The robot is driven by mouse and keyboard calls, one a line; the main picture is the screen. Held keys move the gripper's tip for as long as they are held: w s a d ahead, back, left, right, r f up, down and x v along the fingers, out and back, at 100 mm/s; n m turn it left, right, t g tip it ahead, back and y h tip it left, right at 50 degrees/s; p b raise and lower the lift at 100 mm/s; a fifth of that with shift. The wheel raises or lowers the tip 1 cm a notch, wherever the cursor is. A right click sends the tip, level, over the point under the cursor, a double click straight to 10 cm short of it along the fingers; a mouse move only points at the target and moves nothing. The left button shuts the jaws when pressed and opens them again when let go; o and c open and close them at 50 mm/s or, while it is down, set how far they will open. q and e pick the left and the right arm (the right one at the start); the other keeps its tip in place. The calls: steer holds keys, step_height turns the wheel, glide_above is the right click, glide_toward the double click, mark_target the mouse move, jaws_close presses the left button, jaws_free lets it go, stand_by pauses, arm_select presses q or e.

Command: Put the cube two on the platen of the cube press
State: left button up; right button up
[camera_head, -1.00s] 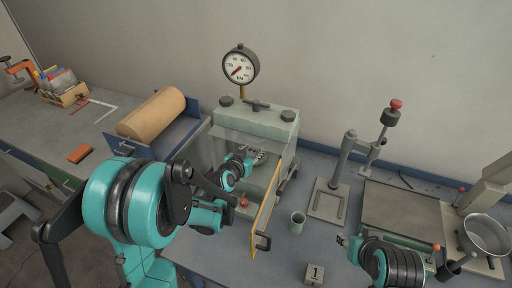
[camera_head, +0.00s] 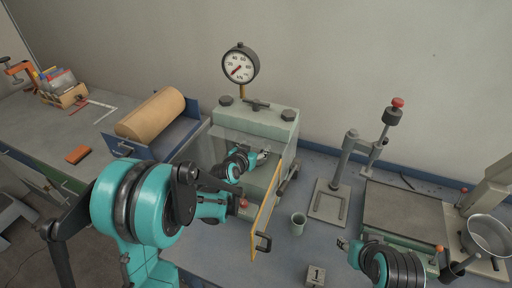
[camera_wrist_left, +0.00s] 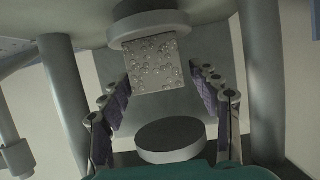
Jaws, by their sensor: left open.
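The cube press (camera_head: 262,122) stands against the wall with its yellow-edged door (camera_head: 265,212) swung open. My left gripper (camera_head: 262,158) reaches inside it. In the left wrist view, a grey pitted cube (camera_wrist_left: 155,64) touches a round platen (camera_wrist_left: 150,26) at the top of the picture. A second dark round plate (camera_wrist_left: 170,138) lies apart from the cube. My left gripper (camera_wrist_left: 166,98) is open, its fingers apart on either side. No number shows on this cube. My right gripper (camera_head: 342,244) is over the bench; its jaw state is unclear.
A cube marked 1 (camera_head: 316,275) sits on the front bench. A small cup (camera_head: 298,224) stands right of the door. A lever stand (camera_head: 335,190), a flat grey plate (camera_head: 403,211) and a metal bowl (camera_head: 488,234) stand farther right. A tan roll (camera_head: 152,112) is at left.

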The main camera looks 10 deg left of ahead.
arm_select(q)
steer(key=shift+r, duration=0.15)
steer(key=shift+s+r+p, duration=0.15)
steer(key=shift+s+p, duration=0.1)
steer(key=shift+p, duration=0.05)
steer(key=s+a+r+g+y+p, duration=0.1)
steer(key=s+r+g, duration=0.1)
steer(key=s, duration=0.9)
steer(key=s+a+r+n+g+p, duration=0.1)
steer(key=s+g, duration=0.1)
steer(key=s, duration=0.9)
steer(key=s+a+r+n+g+y+p, duration=0.1)
steer(key=s+a+r+g, duration=0.1)
steer(key=s, duration=0.8)
steer(key=shift+s+r+y, duration=0.3)
steer(key=shift+s, duration=0.1)
